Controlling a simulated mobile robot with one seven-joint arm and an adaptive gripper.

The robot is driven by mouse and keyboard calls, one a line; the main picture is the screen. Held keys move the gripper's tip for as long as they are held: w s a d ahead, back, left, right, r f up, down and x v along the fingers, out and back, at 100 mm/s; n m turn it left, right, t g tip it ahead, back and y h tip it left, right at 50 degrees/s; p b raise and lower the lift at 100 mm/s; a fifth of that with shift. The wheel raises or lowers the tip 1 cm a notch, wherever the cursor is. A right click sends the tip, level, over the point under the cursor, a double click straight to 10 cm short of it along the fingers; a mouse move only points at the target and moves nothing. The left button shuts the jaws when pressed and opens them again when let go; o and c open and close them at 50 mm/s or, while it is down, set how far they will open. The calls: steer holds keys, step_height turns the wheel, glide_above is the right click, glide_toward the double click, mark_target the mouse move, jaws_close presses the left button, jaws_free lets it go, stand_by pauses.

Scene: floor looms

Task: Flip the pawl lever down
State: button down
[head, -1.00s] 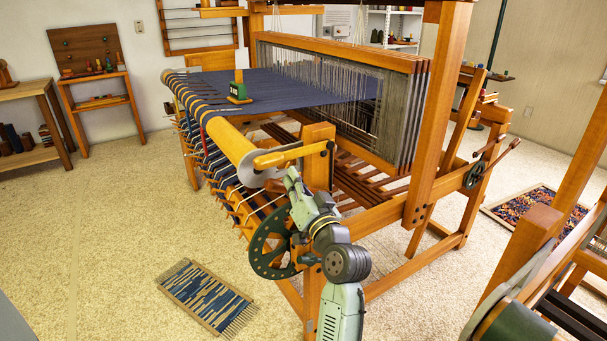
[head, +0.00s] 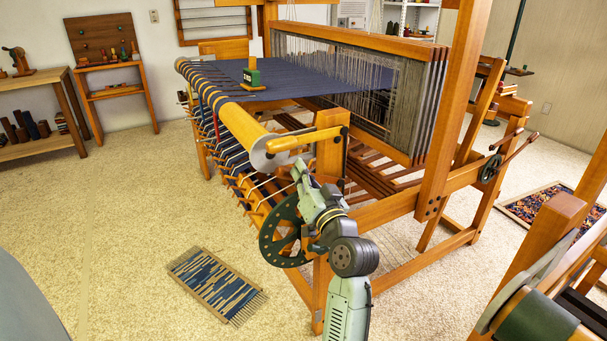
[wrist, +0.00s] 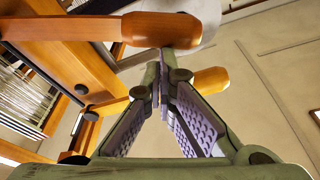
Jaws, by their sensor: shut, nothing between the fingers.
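The pawl lever (head: 303,139) looks to be the orange wooden handle on the loom's front corner post. It sticks out leftward, roughly level, in front of the pale end disc of the cloth beam (head: 240,125). My gripper (head: 297,166) is just below it, fingers pointing up. In the wrist view the fingertips (wrist: 161,57) meet, with nothing between them, close under a rounded wooden handle (wrist: 158,30). Whether they touch it is unclear. Another rounded wooden end (wrist: 210,79) shows behind the fingers. The dark green holed wheel (head: 268,240) is partly hidden by my arm.
The loom's corner post (head: 330,165) stands right beside my gripper. A small green-and-wood block (head: 252,76) sits on the blue cloth (head: 310,84). A woven mat (head: 215,285) lies on the floor at front left. Another wooden frame (head: 555,225) stands at the right.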

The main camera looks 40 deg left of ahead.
step_height(320, 180, down, 7)
steer(key=s+a+n+g+y+b, duration=0.1)
steer(key=n+b, duration=0.5)
steer(key=b, duration=0.6)
steer(key=shift+s+f+n+g, duration=0.15)
steer(key=shift+s+n+g, duration=0.2)
steer(key=shift+s, duration=0.5)
steer(key=shift+a, duration=0.1)
